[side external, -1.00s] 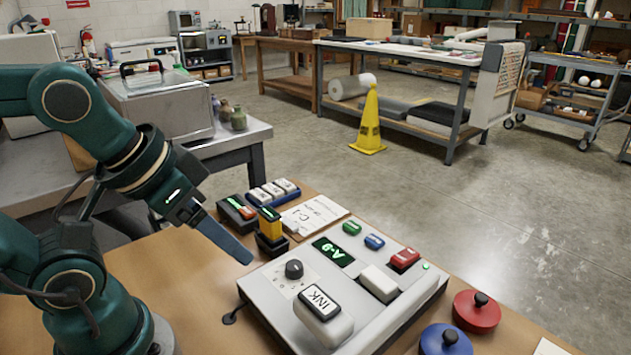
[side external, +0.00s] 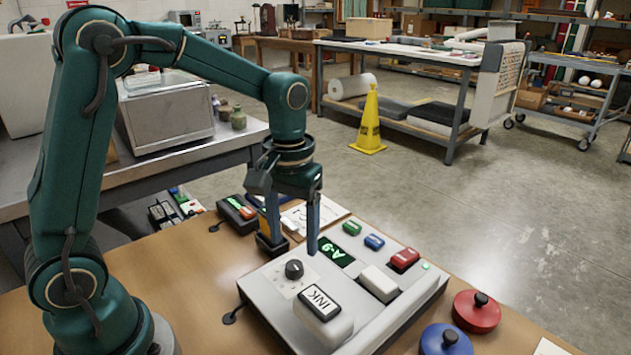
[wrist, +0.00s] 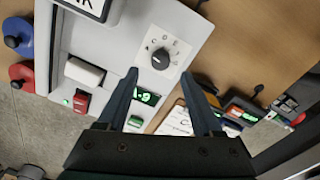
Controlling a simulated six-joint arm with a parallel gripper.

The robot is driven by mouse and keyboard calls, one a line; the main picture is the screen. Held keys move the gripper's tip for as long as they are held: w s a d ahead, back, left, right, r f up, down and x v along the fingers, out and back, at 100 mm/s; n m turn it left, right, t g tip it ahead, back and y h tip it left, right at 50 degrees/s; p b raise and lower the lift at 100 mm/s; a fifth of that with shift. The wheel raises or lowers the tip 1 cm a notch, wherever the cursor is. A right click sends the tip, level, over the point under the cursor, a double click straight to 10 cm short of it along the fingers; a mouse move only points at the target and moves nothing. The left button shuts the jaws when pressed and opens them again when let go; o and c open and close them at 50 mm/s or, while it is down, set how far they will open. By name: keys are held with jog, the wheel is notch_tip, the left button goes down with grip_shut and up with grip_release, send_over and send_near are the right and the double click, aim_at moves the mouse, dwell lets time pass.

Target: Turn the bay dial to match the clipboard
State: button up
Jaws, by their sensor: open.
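The bay dial (side external: 294,269) is a dark round knob on a pale plate on the grey console (side external: 262,293). The wrist view shows the dial (wrist: 160,59) with letters around it; its pointer setting is too small to read surely. My gripper (side external: 292,244) is open, pointing down above the console near the dial. In the wrist view its fingertips (wrist: 160,73) lie either side of the dial's near edge, apart from it. The green display (side external: 335,251) seems to read A-9. The clipboard (side external: 331,213) lies behind the console, partly hidden by my gripper; a C shows in the wrist view.
An INK-labelled block (side external: 320,302), a white block (side external: 379,283) and a red button (side external: 404,259) are on the console. Green (side external: 352,228) and blue (side external: 374,241) buttons sit at its back. Red (side external: 477,311) and blue (side external: 446,341) knobbed discs lie right. A yellow-black stamp stands behind my gripper.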

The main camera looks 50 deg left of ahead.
aim_at(294, 265)
jog(key=shift+f, duration=2.6)
grip_shut()
jog(key=shift+m, duration=3.1)
jog(key=shift+r, duration=0.1)
